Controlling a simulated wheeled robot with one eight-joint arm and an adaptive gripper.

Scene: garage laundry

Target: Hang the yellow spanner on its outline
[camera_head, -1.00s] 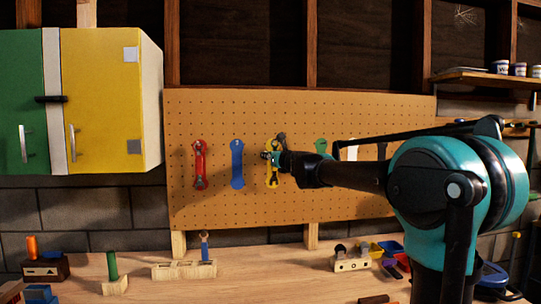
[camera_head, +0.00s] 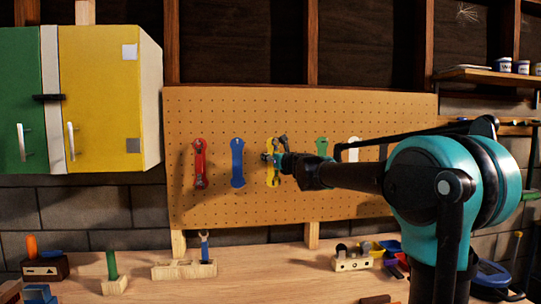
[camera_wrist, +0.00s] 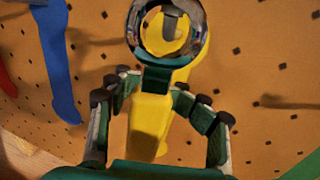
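The yellow spanner (camera_wrist: 150,125) has a metal ring head (camera_wrist: 135,35) and a yellow handle. Through the ring shows part of the yellow outline (camera_wrist: 190,45) on the pegboard, with a peg-like shape. In the head view my gripper (camera_head: 281,162) is in front of the yellow outline (camera_head: 271,178) and hides part of it. The gap between spanner and board cannot be judged.
The pegboard (camera_head: 300,110) also has red (camera_head: 200,165), blue (camera_head: 237,165), green (camera_head: 321,146) and white (camera_head: 353,155) shapes. The workbench (camera_head: 240,285) below holds wooden blocks and a blue-handled tool (camera_head: 204,247). A yellow-green cabinet (camera_head: 100,100) hangs at left.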

